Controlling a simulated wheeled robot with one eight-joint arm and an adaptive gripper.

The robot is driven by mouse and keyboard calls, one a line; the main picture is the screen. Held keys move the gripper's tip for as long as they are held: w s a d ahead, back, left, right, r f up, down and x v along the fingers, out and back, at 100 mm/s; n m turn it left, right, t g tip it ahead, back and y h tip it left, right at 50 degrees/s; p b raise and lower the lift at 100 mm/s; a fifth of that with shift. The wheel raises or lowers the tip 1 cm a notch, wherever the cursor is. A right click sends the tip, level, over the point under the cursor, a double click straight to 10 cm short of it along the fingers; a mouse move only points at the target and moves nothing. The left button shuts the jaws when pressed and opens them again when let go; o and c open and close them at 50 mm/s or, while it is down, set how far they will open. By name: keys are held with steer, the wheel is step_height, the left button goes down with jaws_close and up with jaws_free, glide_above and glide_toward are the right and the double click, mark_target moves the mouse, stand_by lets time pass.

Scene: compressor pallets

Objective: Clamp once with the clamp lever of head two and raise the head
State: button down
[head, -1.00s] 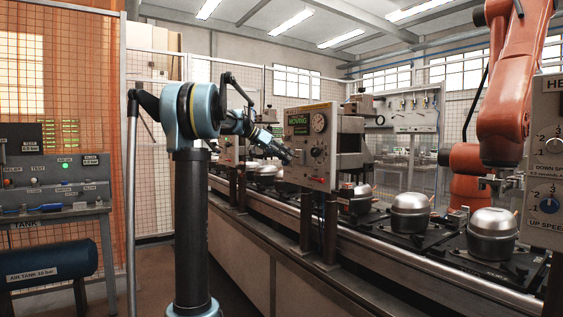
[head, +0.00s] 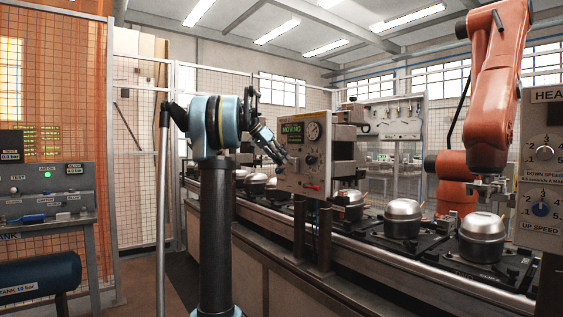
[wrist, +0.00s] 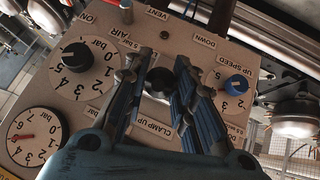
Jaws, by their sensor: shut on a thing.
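The grey head panel (head: 292,182) stands over the conveyor, with a green-lit screen (head: 292,131) reading MOVING and a round gauge (head: 313,130). I cannot read which head it is. My gripper (head: 283,158) is at the panel's left side. In the wrist view my gripper (wrist: 156,70) has its blue-grey fingers closed on both sides of a black lever knob (wrist: 160,84). The fingers partly hide the lever.
A black pressure knob (wrist: 78,57), a gauge (wrist: 37,137) and a blue UP SPEED knob (wrist: 236,83) flank my fingers. Silver compressors (head: 404,218) sit on black pallets along the conveyor. An orange robot arm (head: 490,100) and another head panel (head: 543,190) stand at right.

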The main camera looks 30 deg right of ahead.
steer(key=shift+w, duration=0.1)
steer(key=c, duration=1.3)
jaws_free()
steer(key=shift+f, duration=0.1)
steer(key=v, duration=1.2)
